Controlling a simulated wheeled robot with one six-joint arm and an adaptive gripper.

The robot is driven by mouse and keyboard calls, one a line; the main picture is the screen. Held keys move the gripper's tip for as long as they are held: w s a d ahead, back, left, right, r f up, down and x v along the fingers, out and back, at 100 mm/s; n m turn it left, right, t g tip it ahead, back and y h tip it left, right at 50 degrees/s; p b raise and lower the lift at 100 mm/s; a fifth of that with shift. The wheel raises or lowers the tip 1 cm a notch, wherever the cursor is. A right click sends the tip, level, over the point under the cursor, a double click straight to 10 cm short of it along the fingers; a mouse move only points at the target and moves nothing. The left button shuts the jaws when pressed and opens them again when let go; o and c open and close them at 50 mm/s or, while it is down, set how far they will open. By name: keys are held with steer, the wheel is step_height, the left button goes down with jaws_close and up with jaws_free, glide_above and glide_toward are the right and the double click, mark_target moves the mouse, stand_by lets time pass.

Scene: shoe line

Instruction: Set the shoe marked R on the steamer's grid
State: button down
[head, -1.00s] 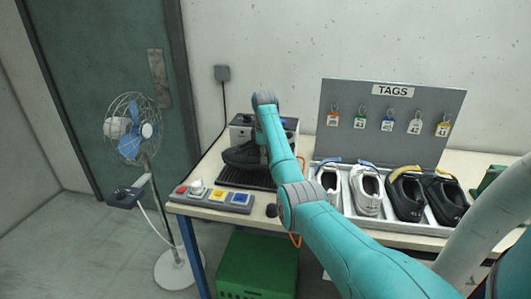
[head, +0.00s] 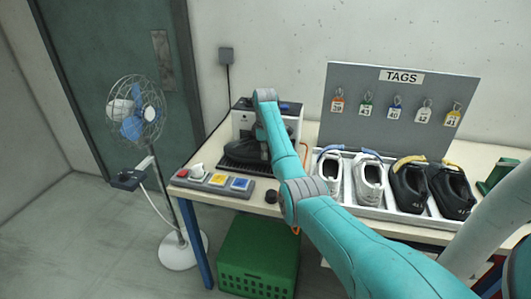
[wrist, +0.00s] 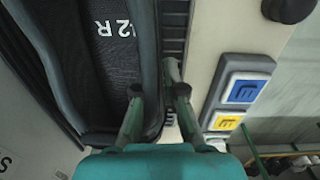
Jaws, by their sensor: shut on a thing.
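My gripper (wrist: 156,88) is shut on the side wall of a black shoe (wrist: 100,75), one finger on each side of it. White print reading "2 R", partly cut off, shows inside the shoe. In the head view the shoe (head: 243,151) is over the steamer's dark slatted grid (head: 238,167), in front of the steamer's pale body (head: 241,118). Whether it touches the grid I cannot tell. My arm hides the gripper and part of the shoe in that view.
A button box (head: 213,181) with a white item on it stands at the table's front left, beside a black knob (head: 271,196). A shoe tray (head: 390,214) and a tags board (head: 400,135) are to the right. A fan (head: 136,110) stands left; a green crate (head: 257,262) is below.

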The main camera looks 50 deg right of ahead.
steer(key=c, duration=1.2)
jaws_free()
step_height(320, 180, up, 8)
steer(key=shift+f, duration=0.2)
steer(key=shift+s, duration=0.1)
